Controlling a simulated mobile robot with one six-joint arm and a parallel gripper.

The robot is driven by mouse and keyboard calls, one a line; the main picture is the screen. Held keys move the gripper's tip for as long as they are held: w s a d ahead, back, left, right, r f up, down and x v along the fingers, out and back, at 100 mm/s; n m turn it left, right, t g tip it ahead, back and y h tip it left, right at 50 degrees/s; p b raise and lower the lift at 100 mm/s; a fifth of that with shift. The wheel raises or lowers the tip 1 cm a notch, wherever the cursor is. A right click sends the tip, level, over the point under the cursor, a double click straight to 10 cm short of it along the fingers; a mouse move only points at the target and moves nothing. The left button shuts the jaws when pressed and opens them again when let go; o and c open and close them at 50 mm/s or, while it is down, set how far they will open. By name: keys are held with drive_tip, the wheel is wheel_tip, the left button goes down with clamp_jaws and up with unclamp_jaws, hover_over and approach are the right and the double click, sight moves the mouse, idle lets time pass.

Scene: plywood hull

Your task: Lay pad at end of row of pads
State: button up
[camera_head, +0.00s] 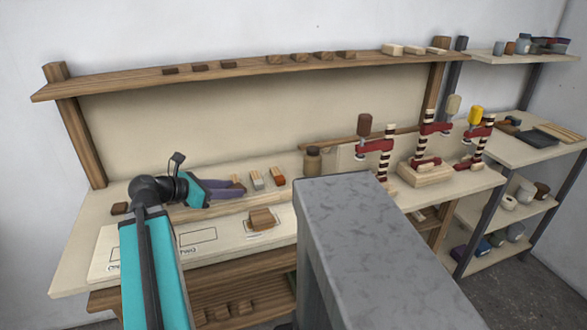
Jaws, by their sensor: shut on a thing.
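My gripper (238,192) reaches right from the end of my teal arm, low over the left part of the bench. Its purple-grey jaws are shut on a pad, which is mostly hidden and hard to make out. A brown block (261,219) sits on a pale board (198,255) with drawn outlines, right of and nearer than the jaws. Along the upper shelf (130,82) lie pads in groups: dark brown pads (200,67), mid-brown pads (299,57) and pale pads (413,50).
Small upright pieces, one grey-tipped (257,180) and one orange (278,176), stand just beyond the jaws. A brown jar (312,160) and red clamps (375,148) are further right. A large grey block (375,235) hides the front bench. Blocks (222,311) lie on the lower shelf.

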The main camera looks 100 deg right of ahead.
drive_tip(key=shift+s+f, duration=0.1)
drive_tip(key=shift+f, duration=0.25)
idle(0.3)
drive_tip(key=w+d, duration=0.3)
drive_tip(key=w, duration=0.1)
drive_tip(key=w+d+f, duration=0.1)
drive_tip(key=w+d, duration=0.1)
drive_tip(key=w, duration=0.3)
drive_tip(key=w+d+p, duration=0.1)
drive_tip(key=w+d, duration=0.2)
drive_tip(key=w, duration=0.1)
drive_tip(key=shift+w+d+f, duration=0.2)
drive_tip(key=shift+w+d, duration=0.1)
drive_tip(key=shift+d, duration=0.05)
drive_tip(key=shift+f, duration=0.15)
drive_tip(key=shift+f, duration=1.65)
drive_tip(key=shift+p, duration=0.3)
drive_tip(key=o, duration=1)
drive_tip(key=shift+f, duration=0.1)
